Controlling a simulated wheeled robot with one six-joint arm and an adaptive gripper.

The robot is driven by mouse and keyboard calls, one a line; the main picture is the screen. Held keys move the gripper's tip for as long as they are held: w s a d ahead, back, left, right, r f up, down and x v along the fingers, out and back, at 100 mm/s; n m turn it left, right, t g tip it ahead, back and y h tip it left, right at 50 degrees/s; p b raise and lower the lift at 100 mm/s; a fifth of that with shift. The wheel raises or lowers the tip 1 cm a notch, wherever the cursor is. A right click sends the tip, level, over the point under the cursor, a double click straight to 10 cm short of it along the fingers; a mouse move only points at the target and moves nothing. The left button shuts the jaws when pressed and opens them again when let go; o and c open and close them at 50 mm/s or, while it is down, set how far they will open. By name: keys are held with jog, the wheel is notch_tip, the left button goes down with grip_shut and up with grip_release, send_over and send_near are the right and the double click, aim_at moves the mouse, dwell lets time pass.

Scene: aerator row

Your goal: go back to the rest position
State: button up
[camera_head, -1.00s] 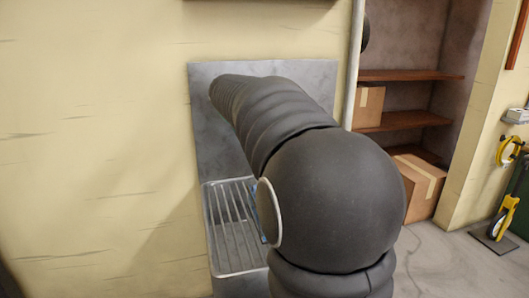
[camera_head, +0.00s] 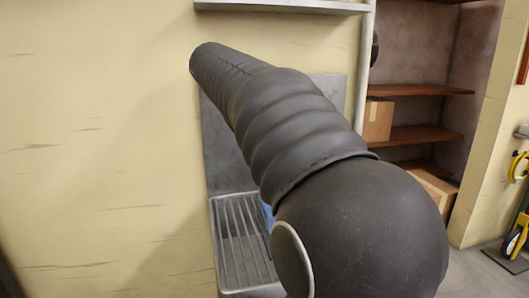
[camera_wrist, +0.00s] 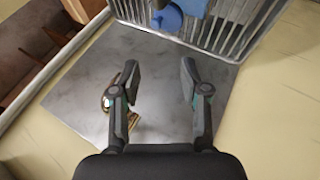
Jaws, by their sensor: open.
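My gripper (camera_wrist: 159,75) is open and empty in the wrist view, its two fingers apart over a grey metal backplate (camera_wrist: 75,88). A small brass-coloured fitting (camera_wrist: 134,119) shows partly behind the left finger; no contact can be made out. In the head view my dark arm stretches up and away in front of the backplate (camera_head: 219,150), and the gripper is hidden.
A wire rack (camera_head: 238,243) projects below the backplate. A blue object (camera_wrist: 168,17) is at the rack, cut off by the wrist view's top edge. A pipe (camera_head: 363,75) and shelves (camera_head: 420,90) with cardboard boxes (camera_head: 377,121) stand to the right.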

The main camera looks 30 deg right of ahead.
jog(key=shift+s+a+r, duration=0.1)
jog(key=shift+a+r, duration=0.1)
jog(key=shift+r, duration=0.15)
dwell(0.3)
jog(key=s+a+f+n+y, duration=0.25)
jog(key=a+f, duration=0.35)
jog(key=f, duration=0.6)
jog(key=s+a+f+t+y, duration=0.1)
jog(key=s+a+f, duration=0.2)
jog(key=s, duration=0.4)
jog(key=s+a+f+y, duration=0.1)
jog(key=s+a+f, duration=0.2)
jog(key=s, duration=0.4)
jog(key=s+a+f+t+y, duration=0.1)
jog(key=s+a+f+y, duration=0.1)
jog(key=s+a+f, duration=0.2)
jog(key=s, duration=0.3)
jog(key=shift+f+t, duration=0.3)
jog(key=shift+f, duration=0.05)
